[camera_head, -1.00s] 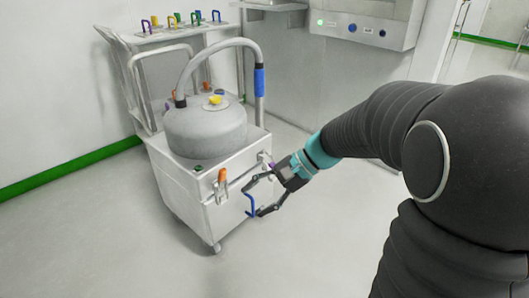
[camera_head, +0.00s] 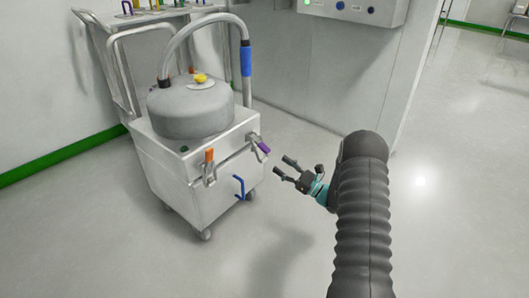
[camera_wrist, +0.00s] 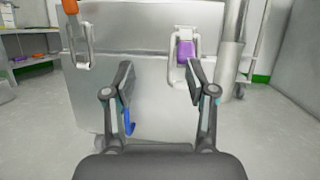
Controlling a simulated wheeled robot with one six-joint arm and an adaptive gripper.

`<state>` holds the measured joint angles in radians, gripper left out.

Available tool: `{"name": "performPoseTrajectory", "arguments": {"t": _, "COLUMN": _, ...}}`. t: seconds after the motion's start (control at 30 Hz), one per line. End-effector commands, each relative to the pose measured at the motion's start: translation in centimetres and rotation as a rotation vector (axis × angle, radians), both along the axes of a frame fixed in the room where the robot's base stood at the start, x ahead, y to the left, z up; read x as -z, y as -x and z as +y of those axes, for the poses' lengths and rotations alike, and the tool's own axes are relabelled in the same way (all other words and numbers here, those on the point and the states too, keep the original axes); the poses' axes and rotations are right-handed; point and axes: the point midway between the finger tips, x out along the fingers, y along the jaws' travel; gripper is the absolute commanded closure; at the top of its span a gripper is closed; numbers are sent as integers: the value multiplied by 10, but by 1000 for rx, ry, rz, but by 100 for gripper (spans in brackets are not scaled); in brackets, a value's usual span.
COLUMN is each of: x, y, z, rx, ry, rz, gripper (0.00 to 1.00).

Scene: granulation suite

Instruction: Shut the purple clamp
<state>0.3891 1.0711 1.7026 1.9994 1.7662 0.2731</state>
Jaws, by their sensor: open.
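The purple clamp (camera_head: 262,147) is on the front of the white cart, at the right end near its corner. Its purple handle sticks outward and down in the head view. In the wrist view the purple clamp (camera_wrist: 186,50) shows beyond my right finger, with a metal loop around the handle. My gripper (camera_head: 287,168) is open and empty, to the right of the clamp and apart from it. In the wrist view my gripper (camera_wrist: 160,80) has its fingers spread, with the cart's front panel beyond them.
The cart (camera_head: 213,205) carries a grey vessel (camera_head: 190,108) with a hose. An orange-handled clamp (camera_head: 209,163) is left of the purple one, and a blue hook-shaped handle (camera_head: 240,188) is below. A wall cabinet (camera_head: 350,10) stands behind. The floor at right is clear.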

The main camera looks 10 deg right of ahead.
Motion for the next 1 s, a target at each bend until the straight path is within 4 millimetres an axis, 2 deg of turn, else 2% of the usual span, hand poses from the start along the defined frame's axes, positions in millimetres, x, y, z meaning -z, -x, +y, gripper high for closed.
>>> {"name": "performPoseTrajectory", "arguments": {"t": 0.03, "x": 16, "y": -2, "z": -9, "rx": 30, "ry": -30, "rz": 6, "gripper": 44}}
{"name": "performPoseTrajectory", "arguments": {"t": 0.1, "x": 28, "y": -5, "z": -20, "rx": 65, "ry": -60, "rz": 10, "gripper": 44}}
{"name": "performPoseTrajectory", "arguments": {"t": 0.2, "x": 39, "y": -7, "z": -29, "rx": 95, "ry": -86, "rz": 12, "gripper": 44}}
{"name": "performPoseTrajectory", "arguments": {"t": 0.33, "x": 40, "y": -11, "z": -29, "rx": 108, "ry": -96, "rz": 10, "gripper": 44}}
{"name": "performPoseTrajectory", "arguments": {"t": 0.47, "x": 34, "y": -22, "z": -19, "rx": 105, "ry": -95, "rz": 8, "gripper": 44}}
{"name": "performPoseTrajectory", "arguments": {"t": 1.0, "x": -3, "y": -88, "z": 38, "rx": 105, "ry": -95, "rz": 9, "gripper": 44}}
